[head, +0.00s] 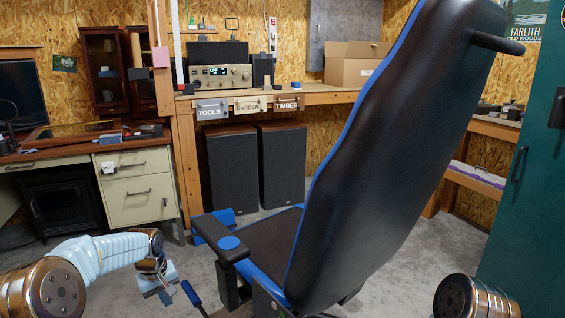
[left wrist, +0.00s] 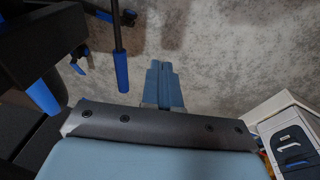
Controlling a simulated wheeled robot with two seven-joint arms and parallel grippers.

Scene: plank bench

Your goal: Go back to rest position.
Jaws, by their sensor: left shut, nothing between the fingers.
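My left gripper (head: 168,291) points down over the grey floor at the lower left of the head view, beside the chair. My right gripper is out of view; only a metal joint of my right arm shows at the lower right of the head view.
A large black and blue chair (head: 385,130) stands close in front, its blue-tipped lever (head: 190,293) near my left gripper. A desk (head: 135,180) is at left. The plank bench (head: 330,95) stands behind, a green cabinet (head: 530,190) at right.

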